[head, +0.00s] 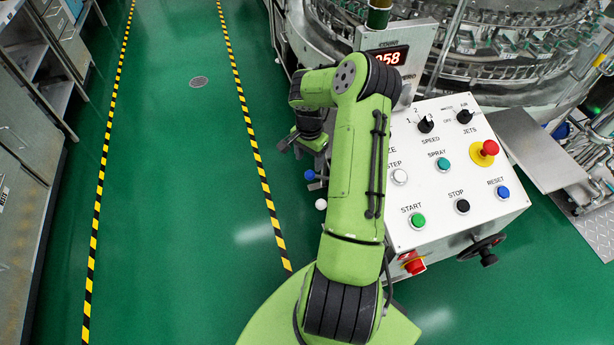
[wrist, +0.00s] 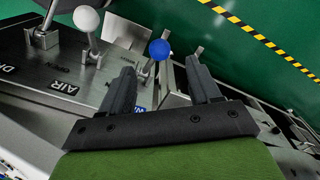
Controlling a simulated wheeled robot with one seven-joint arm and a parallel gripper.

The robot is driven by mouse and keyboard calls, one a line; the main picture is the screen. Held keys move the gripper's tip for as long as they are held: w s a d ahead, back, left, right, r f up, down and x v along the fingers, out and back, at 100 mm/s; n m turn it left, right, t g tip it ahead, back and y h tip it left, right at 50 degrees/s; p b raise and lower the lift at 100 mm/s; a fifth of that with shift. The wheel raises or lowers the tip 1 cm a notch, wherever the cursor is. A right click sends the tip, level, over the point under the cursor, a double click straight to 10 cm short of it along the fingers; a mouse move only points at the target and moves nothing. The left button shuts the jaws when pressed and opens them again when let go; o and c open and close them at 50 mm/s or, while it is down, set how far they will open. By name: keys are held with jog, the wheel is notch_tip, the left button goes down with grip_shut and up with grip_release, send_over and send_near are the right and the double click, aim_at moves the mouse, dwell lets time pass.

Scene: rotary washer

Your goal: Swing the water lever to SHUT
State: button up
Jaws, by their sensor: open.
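The water lever has a blue ball knob (wrist: 160,49), with a blue label partly showing below it. The blue knob also shows in the head view (head: 309,175), just left of my arm. My gripper (wrist: 160,67) is open, with one finger on each side of the lever in the picture. The knob appears between and slightly beyond the fingertips; I cannot tell whether either finger touches it. In the head view my gripper (head: 301,147) is above the blue knob and partly hidden by my arm. The SHUT marking is not readable.
A white-knobbed lever (wrist: 87,19) marked AIR stands left of the blue one, with a dark lever (wrist: 45,38) farther left. The white control panel (head: 455,165) is right of my arm. Green floor (head: 190,170) is clear to the left.

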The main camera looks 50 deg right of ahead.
aim_at(309, 172)
notch_tip(309, 172, down, 9)
jog(key=shift+r+b, duration=0.15)
jog(key=shift+b, duration=0.95)
grip_shut()
